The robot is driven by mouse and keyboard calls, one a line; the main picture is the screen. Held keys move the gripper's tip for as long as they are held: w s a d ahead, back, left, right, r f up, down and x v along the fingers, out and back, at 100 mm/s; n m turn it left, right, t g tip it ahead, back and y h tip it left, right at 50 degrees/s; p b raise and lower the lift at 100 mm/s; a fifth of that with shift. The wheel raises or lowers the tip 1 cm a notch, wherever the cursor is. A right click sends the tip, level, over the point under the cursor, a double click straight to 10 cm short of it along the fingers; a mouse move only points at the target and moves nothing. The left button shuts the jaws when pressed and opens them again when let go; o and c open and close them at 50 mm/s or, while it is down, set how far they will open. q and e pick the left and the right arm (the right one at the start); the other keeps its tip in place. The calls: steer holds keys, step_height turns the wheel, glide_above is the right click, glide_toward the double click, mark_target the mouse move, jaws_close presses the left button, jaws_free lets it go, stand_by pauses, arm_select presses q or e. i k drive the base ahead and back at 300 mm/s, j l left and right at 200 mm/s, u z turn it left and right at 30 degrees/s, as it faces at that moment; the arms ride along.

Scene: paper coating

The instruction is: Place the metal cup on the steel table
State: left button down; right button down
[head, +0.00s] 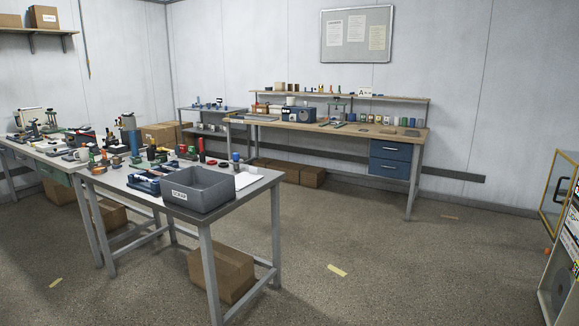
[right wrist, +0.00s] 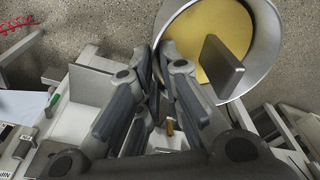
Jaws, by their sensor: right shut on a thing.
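The metal cup (right wrist: 272,45) is in the top right of the right wrist view, a wide silver vessel with a yellow inside. My right gripper (right wrist: 190,66) is shut on its wall, with one finger pad over the cup's mouth and the other fingers at its left side. The grip's exact contact is partly hidden. The cup is not seen in the head view. A grey-topped table with metal legs (head: 262,183) stands left of centre in the head view; I cannot tell for certain that it is the steel table. My left gripper is not in view.
A grey labelled bin (head: 214,203) and a white sheet (head: 246,179) occupy the near table's right end, with several tools behind. A wooden-topped bench (head: 395,134) stands at the back wall. A cardboard box (head: 222,270) sits under the near table.

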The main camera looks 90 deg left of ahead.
mark_target(115, 179)
steer(key=u, duration=3.95)
steer(key=i+u, duration=0.75)
steer(key=i+l, duration=0.1)
steer(key=i, duration=1.65)
steer(key=i+l, duration=0.1)
steer(key=i, duration=1.6)
steer(key=i+z, duration=0.25)
steer(key=z, duration=0.2)
steer(key=i+z, duration=0.2)
steer(key=z, duration=0.25)
